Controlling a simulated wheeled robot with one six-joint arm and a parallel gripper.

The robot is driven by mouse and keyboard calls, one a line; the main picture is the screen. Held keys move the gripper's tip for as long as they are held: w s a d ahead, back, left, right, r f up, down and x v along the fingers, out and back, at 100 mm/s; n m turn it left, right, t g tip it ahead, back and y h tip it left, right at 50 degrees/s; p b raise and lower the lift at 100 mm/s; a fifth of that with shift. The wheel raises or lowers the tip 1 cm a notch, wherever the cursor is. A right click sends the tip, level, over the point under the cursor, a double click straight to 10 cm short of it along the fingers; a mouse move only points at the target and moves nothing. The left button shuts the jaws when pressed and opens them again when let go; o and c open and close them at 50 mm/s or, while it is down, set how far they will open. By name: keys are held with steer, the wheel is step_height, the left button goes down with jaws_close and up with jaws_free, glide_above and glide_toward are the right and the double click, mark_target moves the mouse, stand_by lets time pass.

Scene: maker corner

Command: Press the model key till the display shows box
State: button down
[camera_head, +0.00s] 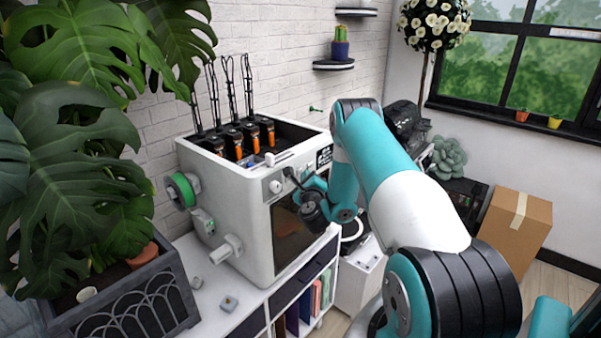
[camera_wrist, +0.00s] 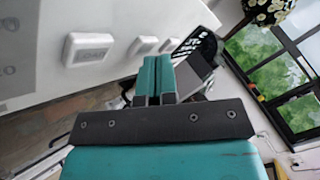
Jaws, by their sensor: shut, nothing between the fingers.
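The white printer-like machine (camera_head: 232,205) stands on the white cabinet. Its small dark display (camera_head: 324,156) has white text too small to read. The display also shows in the wrist view (camera_wrist: 203,45), tilted and partly behind my gripper. White raised keys sit on the machine's front in the wrist view: a larger one (camera_wrist: 88,49) left of my fingers, and smaller ones (camera_wrist: 142,46) just beyond the fingertips. I cannot tell which is the model key. My gripper (camera_wrist: 154,62) is shut and empty, its tips close to the panel; contact cannot be told. In the head view my gripper (camera_head: 291,176) is at the machine's upper front.
A large potted plant (camera_head: 75,130) stands at the left. A green spool (camera_head: 181,190) sticks out from the machine's left side. A cardboard box (camera_head: 515,228) stands on the floor at the right. Small items lie on the cabinet top (camera_head: 205,300).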

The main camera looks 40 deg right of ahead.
steer(key=shift+w, duration=0.2)
steer(key=shift+f+b, duration=0.1)
steer(key=shift+b, duration=0.25)
steer(key=s+b, duration=0.1)
steer(key=b, duration=0.3)
steer(key=shift+s+d, duration=0.1)
steer(key=shift+s, duration=0.1)
steer(key=shift+s, duration=0.1)
stand_by(0.6)
steer(key=s+b, duration=0.5)
steer(key=b, duration=0.5)
steer(key=shift+d, duration=0.15)
